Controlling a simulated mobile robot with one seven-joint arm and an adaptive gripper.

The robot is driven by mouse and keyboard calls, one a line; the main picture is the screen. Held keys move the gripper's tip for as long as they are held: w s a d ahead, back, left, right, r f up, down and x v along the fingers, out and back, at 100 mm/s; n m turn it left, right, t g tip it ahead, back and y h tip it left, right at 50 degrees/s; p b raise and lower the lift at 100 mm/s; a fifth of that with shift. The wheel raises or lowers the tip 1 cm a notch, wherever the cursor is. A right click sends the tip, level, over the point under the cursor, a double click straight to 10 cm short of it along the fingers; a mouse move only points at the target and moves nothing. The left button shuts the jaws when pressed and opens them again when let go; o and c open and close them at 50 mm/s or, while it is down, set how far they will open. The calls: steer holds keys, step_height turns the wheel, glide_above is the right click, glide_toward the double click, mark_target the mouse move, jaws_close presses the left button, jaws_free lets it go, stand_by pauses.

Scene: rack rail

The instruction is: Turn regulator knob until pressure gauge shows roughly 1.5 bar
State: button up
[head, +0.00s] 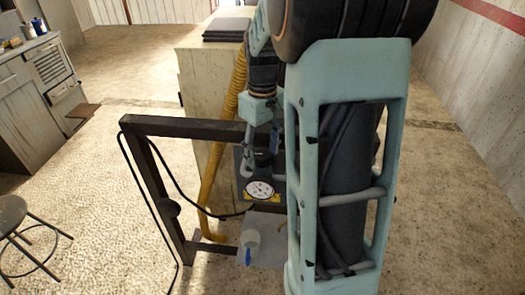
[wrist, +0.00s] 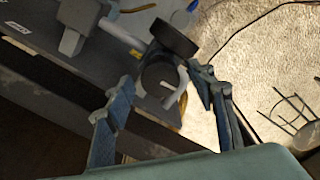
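The pressure gauge (head: 260,190) has a white dial with a red mark and faces me in the head view; its needle is too small to read. In the wrist view a dark disc (wrist: 174,38), seemingly the gauge, shows nearly edge-on with its dial hidden. The dark regulator knob (head: 263,158) appears just behind and above the gauge. It seems to be the dark cylinder (wrist: 158,76) in the wrist view. My gripper (head: 260,152) is open above the knob. In the wrist view its fingertips (wrist: 160,87) are spread to either side of the knob, with visible gaps.
A dark metal frame (head: 158,175) stands left of the gauge, with a black cable hanging from it. A yellow hose (head: 232,105) runs behind. A pale fitting with a blue part (head: 249,247) sits below the gauge. A stool (head: 15,215) stands at left on open floor.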

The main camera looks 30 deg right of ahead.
mark_target(263, 154)
step_height(263, 154, up, 12)
stand_by(0.6)
stand_by(0.4)
